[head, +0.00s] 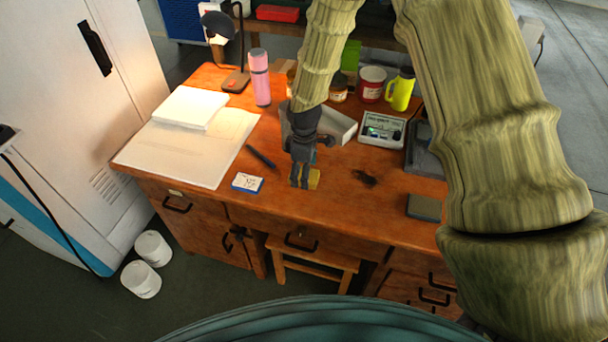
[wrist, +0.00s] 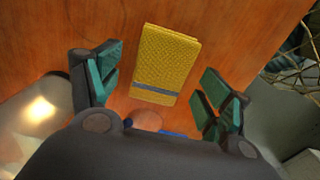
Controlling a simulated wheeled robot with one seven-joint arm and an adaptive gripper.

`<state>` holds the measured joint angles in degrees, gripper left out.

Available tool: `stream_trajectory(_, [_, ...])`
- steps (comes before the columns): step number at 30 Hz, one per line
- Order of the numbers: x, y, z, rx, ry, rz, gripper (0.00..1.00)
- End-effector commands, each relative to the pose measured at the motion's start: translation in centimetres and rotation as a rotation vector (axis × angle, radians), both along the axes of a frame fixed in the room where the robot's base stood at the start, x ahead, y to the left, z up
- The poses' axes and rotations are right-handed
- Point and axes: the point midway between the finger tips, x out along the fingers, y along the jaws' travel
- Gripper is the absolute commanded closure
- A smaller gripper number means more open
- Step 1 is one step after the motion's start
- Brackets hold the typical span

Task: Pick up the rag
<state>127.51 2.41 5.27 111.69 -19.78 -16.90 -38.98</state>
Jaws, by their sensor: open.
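The rag (wrist: 166,60) is a yellow folded cloth with a grey-blue stripe, lying flat on the wooden desk (head: 225,210). In the head view only a small yellow part of the rag (head: 314,179) shows beside my gripper (head: 302,184), which hides the rest. In the wrist view my gripper (wrist: 155,95) has its teal-padded fingers spread wide, one to each side of the rag. Nothing is held between them. The gripper points down above the desk, close to the front edge. Whether the fingertips touch the desk cannot be told.
A blue-and-white box (head: 247,183) and a dark pen (head: 261,157) lie left of the gripper. A dark patch (head: 365,178) and a grey-topped block (head: 424,207) lie right.

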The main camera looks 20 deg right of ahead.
Motion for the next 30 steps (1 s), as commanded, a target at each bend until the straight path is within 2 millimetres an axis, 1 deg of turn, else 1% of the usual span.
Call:
stream_trajectory(4, [-0.05,-0.01,-0.81,0.0,0.001,0.0,0.21])
stream_trajectory(12, [-0.03,-0.02,-0.98,0.0,0.0,0.0,0.21])
stream_trajectory(14, [-0.05,-0.02,-0.98,0.0,0.0,0.0,0.31])
stream_trajectory(18, [-0.05,-0.02,-0.98,0.0,0.0,0.0,0.56])
stream_trajectory(20, [-0.05,-0.02,-0.98,0.0,0.0,0.0,0.67])
stream_trajectory(30, [-0.04,-0.02,-0.92,0.0,0.0,0.0,0.67])
